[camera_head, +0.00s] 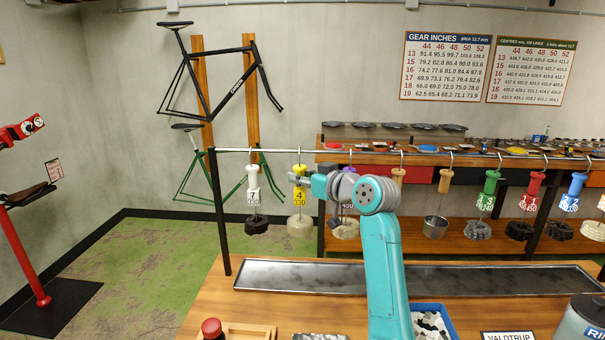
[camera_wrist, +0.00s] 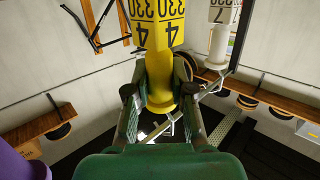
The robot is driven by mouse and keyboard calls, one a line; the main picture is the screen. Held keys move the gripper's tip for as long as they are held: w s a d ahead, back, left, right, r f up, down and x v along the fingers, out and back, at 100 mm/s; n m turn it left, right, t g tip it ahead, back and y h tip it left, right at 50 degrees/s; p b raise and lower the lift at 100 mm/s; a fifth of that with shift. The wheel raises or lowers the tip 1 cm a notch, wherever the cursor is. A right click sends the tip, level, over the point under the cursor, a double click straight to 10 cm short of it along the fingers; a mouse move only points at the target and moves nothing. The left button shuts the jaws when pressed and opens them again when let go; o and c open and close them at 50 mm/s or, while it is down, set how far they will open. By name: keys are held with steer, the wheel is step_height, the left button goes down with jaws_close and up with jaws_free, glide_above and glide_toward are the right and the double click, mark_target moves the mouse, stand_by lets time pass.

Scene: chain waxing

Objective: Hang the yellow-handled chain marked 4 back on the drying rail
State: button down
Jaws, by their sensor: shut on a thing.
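The yellow handle (camera_head: 300,171) with its tag marked 4 330 (camera_head: 299,197) is upright at the drying rail (camera_head: 240,150), between the white handle marked 7 (camera_head: 252,180) and a purple one. A pale coiled chain (camera_head: 299,226) hangs below it. Its hook is at rail height; I cannot tell whether the rail bears it. My gripper (camera_head: 301,181) reaches in from the right and is shut on the yellow handle. In the wrist view, the green fingers (camera_wrist: 160,94) grip both sides of the yellow handle (camera_wrist: 161,72), close to its tag (camera_wrist: 156,22).
The purple handle (camera_wrist: 20,160) is close beside my gripper, partly hidden in the head view. More handles, including green (camera_head: 489,183) and red (camera_head: 533,185), hang to the right. A long metal drip tray (camera_head: 300,277) lies below. The rail's left post (camera_head: 220,215) stands beyond the white handle.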

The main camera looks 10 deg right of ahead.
stand_by(0.4)
steer(key=c, duration=0.6)
jaws_free()
steer(key=shift+c, duration=0.2)
steer(key=shift+s, duration=0.1)
